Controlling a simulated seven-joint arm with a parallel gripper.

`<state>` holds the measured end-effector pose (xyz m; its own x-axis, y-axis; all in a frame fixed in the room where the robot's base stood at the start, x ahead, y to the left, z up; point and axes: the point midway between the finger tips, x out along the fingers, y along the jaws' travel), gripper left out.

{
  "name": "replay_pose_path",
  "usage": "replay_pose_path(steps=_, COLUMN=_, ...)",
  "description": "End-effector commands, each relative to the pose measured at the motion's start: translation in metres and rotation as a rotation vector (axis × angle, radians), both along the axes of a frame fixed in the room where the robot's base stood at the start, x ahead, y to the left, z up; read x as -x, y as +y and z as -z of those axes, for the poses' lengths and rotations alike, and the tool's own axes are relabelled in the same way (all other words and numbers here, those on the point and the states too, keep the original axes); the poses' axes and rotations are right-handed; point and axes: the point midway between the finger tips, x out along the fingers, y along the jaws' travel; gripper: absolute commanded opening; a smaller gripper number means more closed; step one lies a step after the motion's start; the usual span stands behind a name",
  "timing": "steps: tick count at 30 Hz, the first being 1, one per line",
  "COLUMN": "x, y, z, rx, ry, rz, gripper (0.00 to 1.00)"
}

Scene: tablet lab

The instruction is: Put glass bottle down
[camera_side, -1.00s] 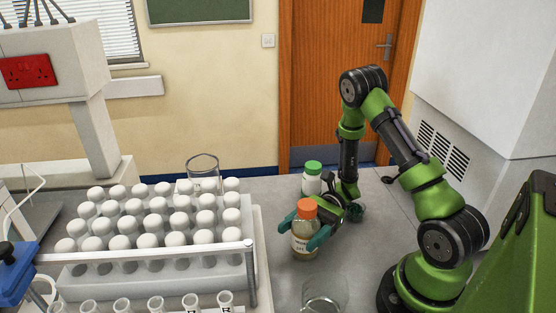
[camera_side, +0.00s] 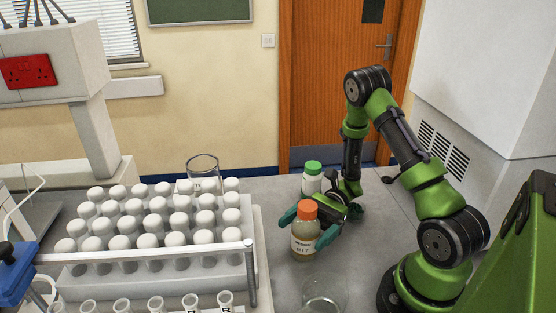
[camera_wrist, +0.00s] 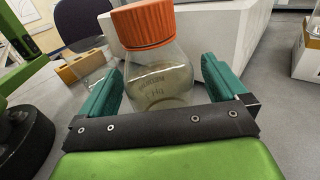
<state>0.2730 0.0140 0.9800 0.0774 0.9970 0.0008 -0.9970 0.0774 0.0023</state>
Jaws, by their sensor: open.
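The glass bottle (camera_side: 304,239) has an orange cap and a label, and holds an amber liquid. It stands upright on the grey bench, right of the tube rack. My gripper (camera_side: 307,227) is open, with one teal finger on each side of the bottle. In the wrist view the bottle (camera_wrist: 158,75) sits between the two fingers of my gripper (camera_wrist: 160,90), with a gap showing on each side. The lower part of the bottle is hidden behind the gripper's dark front bar.
A green-capped bottle (camera_side: 312,178) stands just behind. A large rack of white-capped tubes (camera_side: 252,262) fills the left. An empty beaker (camera_side: 203,174) stands behind the rack, and another clear beaker (camera_side: 324,294) is at the front.

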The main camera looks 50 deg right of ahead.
Motion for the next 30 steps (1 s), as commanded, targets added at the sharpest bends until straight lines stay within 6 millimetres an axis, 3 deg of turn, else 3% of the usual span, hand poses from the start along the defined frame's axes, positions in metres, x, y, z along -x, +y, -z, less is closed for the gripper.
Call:
replay_pose_path(steps=6, x=0.003, y=-0.04, z=0.0, rx=0.001, ry=-0.002, rz=0.006, gripper=0.99)
replay_pose_path(steps=10, x=0.004, y=-0.054, z=0.0, rx=0.0, ry=-0.001, rz=0.003, gripper=0.98)
replay_pose_path(steps=26, x=0.005, y=-0.06, z=0.0, rx=0.0, ry=0.001, rz=0.0, gripper=0.98)
replay_pose_path(steps=30, x=0.004, y=-0.06, z=-0.013, rx=0.002, ry=-0.003, rz=0.002, gripper=0.98)
